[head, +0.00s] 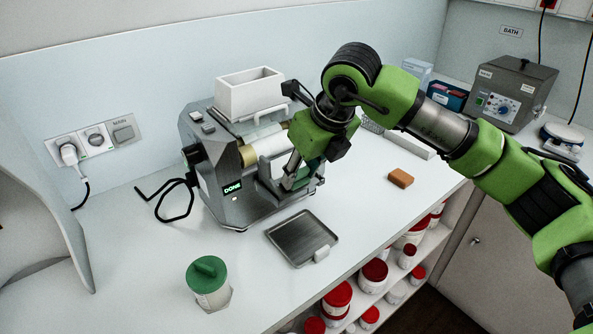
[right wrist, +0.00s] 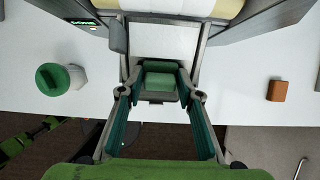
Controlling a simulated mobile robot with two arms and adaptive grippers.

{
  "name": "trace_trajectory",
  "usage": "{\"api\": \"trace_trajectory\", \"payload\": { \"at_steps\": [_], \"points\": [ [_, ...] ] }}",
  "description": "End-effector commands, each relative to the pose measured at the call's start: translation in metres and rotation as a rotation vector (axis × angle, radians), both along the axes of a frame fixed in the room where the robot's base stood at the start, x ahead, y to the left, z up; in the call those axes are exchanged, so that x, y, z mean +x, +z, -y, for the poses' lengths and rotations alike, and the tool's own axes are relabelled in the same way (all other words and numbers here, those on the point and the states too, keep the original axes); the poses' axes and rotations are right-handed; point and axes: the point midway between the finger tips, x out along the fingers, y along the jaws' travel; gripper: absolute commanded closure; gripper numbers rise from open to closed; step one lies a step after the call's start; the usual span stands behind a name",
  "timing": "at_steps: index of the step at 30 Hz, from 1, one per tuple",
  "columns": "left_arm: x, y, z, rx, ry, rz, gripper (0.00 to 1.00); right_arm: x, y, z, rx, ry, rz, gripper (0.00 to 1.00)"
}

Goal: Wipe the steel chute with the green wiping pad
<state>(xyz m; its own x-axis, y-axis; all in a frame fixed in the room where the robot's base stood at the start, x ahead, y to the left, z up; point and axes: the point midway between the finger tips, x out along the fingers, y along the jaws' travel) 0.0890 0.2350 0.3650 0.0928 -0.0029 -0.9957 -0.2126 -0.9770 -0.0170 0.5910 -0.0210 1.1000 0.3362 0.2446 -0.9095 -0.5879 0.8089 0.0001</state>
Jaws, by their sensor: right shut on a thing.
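The mill (head: 232,188) stands on the white counter, with pale rollers and a green DONE display. My right gripper (head: 292,172) is at the mill's front, below the rollers. It is shut on the green wiping pad (right wrist: 161,78), which sits between the fingertips in the right wrist view. A pale sloping surface (right wrist: 162,38) just beyond the pad, under the roller, looks like the steel chute. In the head view my gripper and arm hide most of that area. I cannot tell whether the pad touches the chute.
A steel tray (head: 290,243) lies in front of the mill. A green-lidded jar (head: 208,283) stands front left, an orange-brown block (head: 401,178) to the right. A white hopper (head: 250,92) tops the mill. A black cable loops at its left. Red-lidded jars (head: 337,298) fill shelves below the counter.

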Motion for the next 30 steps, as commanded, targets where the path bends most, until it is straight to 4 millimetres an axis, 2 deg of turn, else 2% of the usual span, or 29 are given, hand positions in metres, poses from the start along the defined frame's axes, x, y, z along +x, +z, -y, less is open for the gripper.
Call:
{"api": "trace_trajectory", "payload": {
  "at_steps": [12, 18, 30],
  "points": [
    [0.000, 0.015, 0.000, 0.000, 0.000, 0.000, 1.00, 0.025, 0.017, -0.019, -0.002, 0.000, -0.002, 0.85],
    [0.000, 0.017, 0.000, -0.001, 0.000, 0.000, 1.00, 0.031, 0.019, -0.023, -0.002, 0.000, -0.002, 0.85],
    [0.000, -0.019, 0.001, -0.001, 0.000, 0.000, 1.00, 0.008, -0.001, -0.005, -0.002, 0.000, 0.000, 0.85]
  ]
}}
